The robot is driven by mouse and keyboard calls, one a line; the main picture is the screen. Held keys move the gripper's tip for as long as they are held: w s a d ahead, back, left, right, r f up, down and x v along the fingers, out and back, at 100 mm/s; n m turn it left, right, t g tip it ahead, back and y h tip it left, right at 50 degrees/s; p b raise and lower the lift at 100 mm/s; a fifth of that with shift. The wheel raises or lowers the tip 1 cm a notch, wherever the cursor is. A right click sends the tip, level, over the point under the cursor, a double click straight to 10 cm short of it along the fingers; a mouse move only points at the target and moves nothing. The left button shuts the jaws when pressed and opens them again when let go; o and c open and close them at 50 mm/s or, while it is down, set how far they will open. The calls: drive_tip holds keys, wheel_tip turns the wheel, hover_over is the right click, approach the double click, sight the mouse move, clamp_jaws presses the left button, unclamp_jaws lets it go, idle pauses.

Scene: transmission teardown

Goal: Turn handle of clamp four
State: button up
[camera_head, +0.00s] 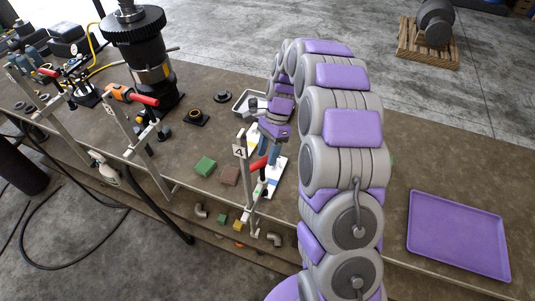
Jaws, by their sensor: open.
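Clamp four stands at the front edge of the bench, with a white label "4" (239,151) on its upright bar. Its red handle (259,163) shows just right of the label, tilted, with a dark and metal linkage below it. My gripper (269,149) is open, just above and beside the red handle, at the end of my arm, which arches over from the right. The gripper is small in view, and I cannot tell whether its fingers touch the handle. A white and blue piece (275,178) lies partly hidden behind the clamp and gripper.
Other clamps with red handles (145,100) stand along the bench to the left, near a large black gear assembly (140,55). A purple tray (459,232) lies empty at right.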

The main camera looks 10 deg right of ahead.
drive_tip(key=shift+s+a+f, duration=0.1)
drive_tip(key=shift+a+f, duration=0.15)
drive_tip(key=shift+a, duration=0.4)
drive_tip(key=shift+s+a+f, duration=0.1)
drive_tip(key=shift+a+f, duration=0.15)
drive_tip(key=shift+a, duration=0.4)
drive_tip(key=shift+d, duration=1)
drive_tip(key=c, duration=0.7)
drive_tip(key=shift+a, duration=0.35)
clamp_jaws()
